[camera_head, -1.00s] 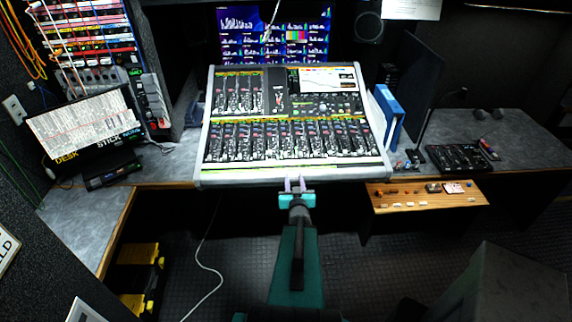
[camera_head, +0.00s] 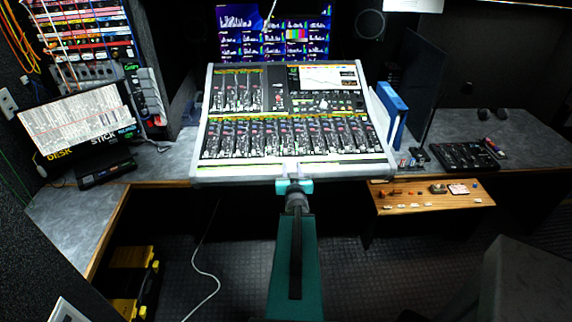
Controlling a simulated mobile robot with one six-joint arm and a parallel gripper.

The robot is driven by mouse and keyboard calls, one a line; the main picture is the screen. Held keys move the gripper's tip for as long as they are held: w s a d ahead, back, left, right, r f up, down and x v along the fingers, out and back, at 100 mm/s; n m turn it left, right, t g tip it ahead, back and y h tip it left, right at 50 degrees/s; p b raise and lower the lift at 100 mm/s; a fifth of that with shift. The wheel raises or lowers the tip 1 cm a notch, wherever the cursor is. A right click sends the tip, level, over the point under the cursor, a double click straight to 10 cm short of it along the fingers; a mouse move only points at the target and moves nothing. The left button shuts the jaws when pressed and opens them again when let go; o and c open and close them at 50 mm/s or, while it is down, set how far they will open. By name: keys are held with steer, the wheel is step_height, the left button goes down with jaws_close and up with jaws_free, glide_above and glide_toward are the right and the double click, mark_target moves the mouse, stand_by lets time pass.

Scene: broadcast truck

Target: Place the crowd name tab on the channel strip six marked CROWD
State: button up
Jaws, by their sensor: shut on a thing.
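My gripper (camera_head: 293,174) is at the front edge of the mixing console (camera_head: 197,160), near its middle, with its fingers over the pale front rim. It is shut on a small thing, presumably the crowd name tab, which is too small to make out. The console's lower row of channel strips (camera_head: 290,137) lies just beyond the fingers. The strip markings are too small to read, so I cannot tell which one is marked CROWD.
A wooden shelf (camera_head: 430,198) with several small pale tabs and other bits is at the right. Blue binders (camera_head: 392,112) and a black control box (camera_head: 464,157) stand right of the console. A tilted monitor (camera_head: 75,122) is at the left.

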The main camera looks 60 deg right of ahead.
steer(key=shift+w+d+f+b, duration=0.35)
steer(key=shift+w+d+b, duration=0.2)
steer(key=shift+b, duration=1.5)
steer(key=b, duration=0.3)
steer(key=shift+w+d, duration=0.35)
steer(key=shift+d, duration=0.05)
steer(key=shift+w+a+r+b+x, duration=0.15)
steer(key=shift+b+x, duration=0.55)
steer(key=shift+x, duration=0.5)
steer(key=shift+w+a+r+b+x, duration=0.15)
steer(key=shift+b+x, duration=0.5)
steer(key=shift+x, duration=0.5)
steer(key=shift+w+d+r+b+x, duration=0.1)
steer(key=shift+w+b+x, duration=0.1)
steer(key=shift+b+x, duration=0.75)
steer(key=shift+w+d+f, duration=0.1)
steer(key=shift+d, duration=0.05)
steer(key=shift+w+d, duration=0.3)
steer(key=shift+f+b, duration=1.5)
steer(key=shift+f, duration=0.3)
steer(key=shift+f, duration=0.15)
